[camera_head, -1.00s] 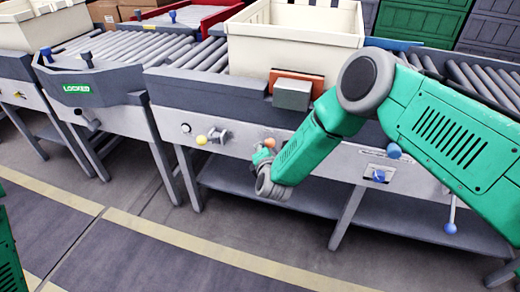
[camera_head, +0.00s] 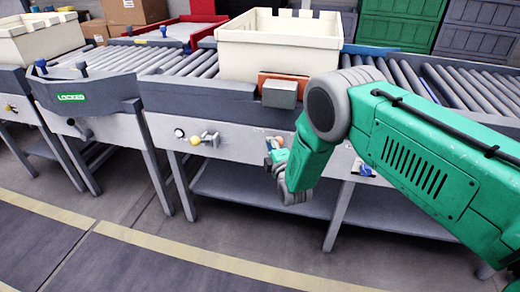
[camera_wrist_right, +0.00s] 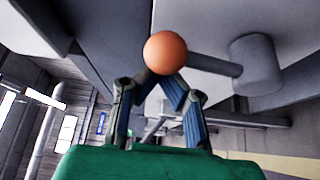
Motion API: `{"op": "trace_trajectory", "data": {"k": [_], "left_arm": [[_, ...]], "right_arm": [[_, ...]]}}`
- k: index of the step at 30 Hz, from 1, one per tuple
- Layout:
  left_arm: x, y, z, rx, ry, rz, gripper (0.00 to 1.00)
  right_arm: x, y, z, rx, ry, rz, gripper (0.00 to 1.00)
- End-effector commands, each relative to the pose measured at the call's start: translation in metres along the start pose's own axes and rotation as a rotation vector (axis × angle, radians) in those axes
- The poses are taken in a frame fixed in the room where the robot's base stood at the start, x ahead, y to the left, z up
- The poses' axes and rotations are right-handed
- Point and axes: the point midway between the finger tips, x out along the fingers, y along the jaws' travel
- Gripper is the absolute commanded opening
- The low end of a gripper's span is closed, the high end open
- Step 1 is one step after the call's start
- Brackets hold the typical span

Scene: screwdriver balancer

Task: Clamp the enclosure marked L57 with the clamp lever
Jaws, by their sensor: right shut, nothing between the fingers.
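An orange ball knob on a grey lever (camera_wrist_right: 165,53) fills the upper middle of the right wrist view. Its rod runs right to a grey cylindrical hub. My right gripper (camera_wrist_right: 163,82) is shut with nothing between its fingers; the ball overlaps its fingertips, and I cannot tell whether they touch. In the head view my right gripper (camera_head: 274,155) is at the front panel of the roller bench, by a small orange spot. A cream open bin (camera_head: 280,50) stands on the rollers behind an orange-brown block with a grey face (camera_head: 280,92). No L57 mark is legible. My left gripper is out of view.
A yellow knob (camera_head: 195,140) sits on the panel left of my right gripper. A bench section labelled LOCKED (camera_head: 72,97) is further left. Another cream bin (camera_head: 40,40) stands at far left. The lower shelf (camera_head: 250,192) and floor in front look clear.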

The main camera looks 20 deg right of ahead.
Motion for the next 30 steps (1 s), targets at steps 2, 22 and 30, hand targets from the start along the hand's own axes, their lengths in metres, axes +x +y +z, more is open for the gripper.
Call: {"op": "trace_trajectory", "data": {"k": [2,22,30], "left_arm": [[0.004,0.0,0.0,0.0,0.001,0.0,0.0],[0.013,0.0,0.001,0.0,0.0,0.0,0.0],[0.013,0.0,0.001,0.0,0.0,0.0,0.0]], "right_arm": [[-0.004,0.0,0.005,0.058,-0.003,0.035,0.0],[-0.026,0.001,0.04,0.315,-0.002,0.185,0.0],[-0.029,0.0,0.044,0.309,-0.006,0.182,0.0]]}}
